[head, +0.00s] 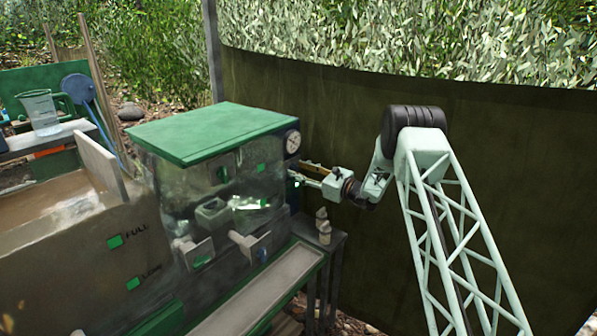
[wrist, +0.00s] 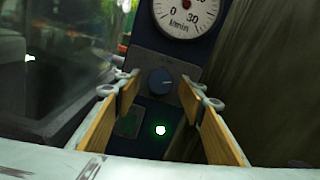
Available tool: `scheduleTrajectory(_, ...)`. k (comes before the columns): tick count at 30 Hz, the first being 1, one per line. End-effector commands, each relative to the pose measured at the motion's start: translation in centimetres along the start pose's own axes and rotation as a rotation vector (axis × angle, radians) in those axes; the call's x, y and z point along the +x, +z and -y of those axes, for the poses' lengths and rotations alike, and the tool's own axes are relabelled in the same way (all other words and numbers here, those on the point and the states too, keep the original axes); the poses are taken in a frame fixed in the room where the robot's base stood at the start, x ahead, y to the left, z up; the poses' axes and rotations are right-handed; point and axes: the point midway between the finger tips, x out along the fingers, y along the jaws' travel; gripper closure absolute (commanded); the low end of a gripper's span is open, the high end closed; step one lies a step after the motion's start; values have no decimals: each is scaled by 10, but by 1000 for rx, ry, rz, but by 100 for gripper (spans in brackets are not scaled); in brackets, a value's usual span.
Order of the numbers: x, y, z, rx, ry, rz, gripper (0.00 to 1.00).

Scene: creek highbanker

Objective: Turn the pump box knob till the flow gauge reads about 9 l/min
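The pump box (wrist: 143,48) is a dark panel in the wrist view, with a round blue knob (wrist: 160,80) at its middle. The white flow gauge (wrist: 186,12) is cut off by the top edge; 0 and 30 show, but the needle's reading does not. The gauge also shows in the head view (head: 292,141), too small to read. My gripper (wrist: 161,84) is open, its two wood-faced fingers on either side of the knob with gaps between. In the head view my gripper (head: 303,172) reaches left to the box below the gauge; the knob is hidden there.
A green light (wrist: 160,130) glows below the knob. A clear tank with a green lid (head: 210,132) stands left of the gauge. Small pale fittings (head: 323,226) stand on a dark stand below my gripper. A dark curved wall (head: 320,110) runs behind my arm.

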Motion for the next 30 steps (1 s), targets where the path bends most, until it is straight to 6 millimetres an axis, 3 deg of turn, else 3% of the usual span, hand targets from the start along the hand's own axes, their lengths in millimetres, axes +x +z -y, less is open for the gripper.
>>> scheduleTrajectory(8, -24, 1, 1, 0, -1, 0, 63)
scheduleTrajectory(24, -98, 0, 0, 1, 0, 0, 63)
scheduleTrajectory(30, -112, 0, 0, 0, -1, -1, 63)
